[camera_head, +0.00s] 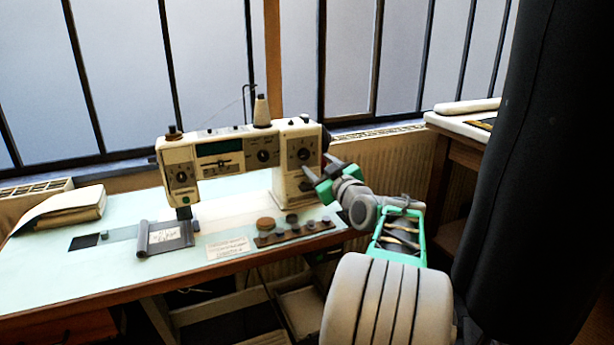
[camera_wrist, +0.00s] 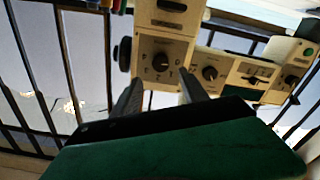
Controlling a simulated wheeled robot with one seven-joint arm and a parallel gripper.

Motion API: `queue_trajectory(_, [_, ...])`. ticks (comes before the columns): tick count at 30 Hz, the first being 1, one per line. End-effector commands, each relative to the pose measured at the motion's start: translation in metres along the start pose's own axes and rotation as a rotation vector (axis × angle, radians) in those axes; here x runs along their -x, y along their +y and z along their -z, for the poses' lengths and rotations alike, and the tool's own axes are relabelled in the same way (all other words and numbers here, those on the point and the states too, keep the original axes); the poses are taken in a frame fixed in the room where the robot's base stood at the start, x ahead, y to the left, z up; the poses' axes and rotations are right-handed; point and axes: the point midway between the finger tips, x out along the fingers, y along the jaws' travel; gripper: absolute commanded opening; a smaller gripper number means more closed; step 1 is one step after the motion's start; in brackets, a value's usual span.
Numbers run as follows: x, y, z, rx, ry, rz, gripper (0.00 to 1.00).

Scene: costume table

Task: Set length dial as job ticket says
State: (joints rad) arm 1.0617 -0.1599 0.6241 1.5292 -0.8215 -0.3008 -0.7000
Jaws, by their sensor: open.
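A cream sewing machine (camera_head: 232,142) stands on the table, with several dark dials on its front. The right-hand dial (camera_head: 304,154) has a marked scale; this dial also shows in the wrist view (camera_wrist: 160,62). Another dial (camera_head: 263,155) sits left of it in the head view. I cannot tell which is labelled length. My gripper (camera_head: 322,167) is open and empty, in front of the machine's right end. In the wrist view its two fingers (camera_wrist: 160,85) point toward the marked dial, apart from it. A printed card (camera_head: 228,248) lies at the table's front; its writing is too small to read.
A dark holder with a paper (camera_head: 165,236) sits below the needle end. A rack of dark knobs (camera_head: 300,231) and a round brown piece (camera_head: 265,224) lie near the front edge. A book (camera_head: 62,208) lies at left. A thread cone (camera_head: 261,111) stands on top.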

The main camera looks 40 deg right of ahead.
Motion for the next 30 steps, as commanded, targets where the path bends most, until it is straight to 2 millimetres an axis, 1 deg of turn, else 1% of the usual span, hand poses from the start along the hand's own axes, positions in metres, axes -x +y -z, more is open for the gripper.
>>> queue_trajectory(2, [-0.013, -0.001, 0.003, -0.001, 0.001, 0.004, 0.51])
queue_trajectory(6, [-0.042, -0.003, 0.002, -0.002, -0.001, 0.006, 0.51])
queue_trajectory(9, [-0.059, -0.002, 0.003, -0.001, -0.001, 0.004, 0.51])
queue_trajectory(12, [-0.068, -0.001, 0.003, -0.002, -0.001, 0.003, 0.51])
queue_trajectory(15, [-0.072, -0.001, 0.003, -0.002, -0.002, 0.002, 0.51])
queue_trajectory(20, [-0.071, -0.001, 0.003, -0.002, -0.002, 0.001, 0.51])
queue_trajectory(30, [-0.071, -0.001, 0.003, -0.003, -0.003, 0.002, 0.24])
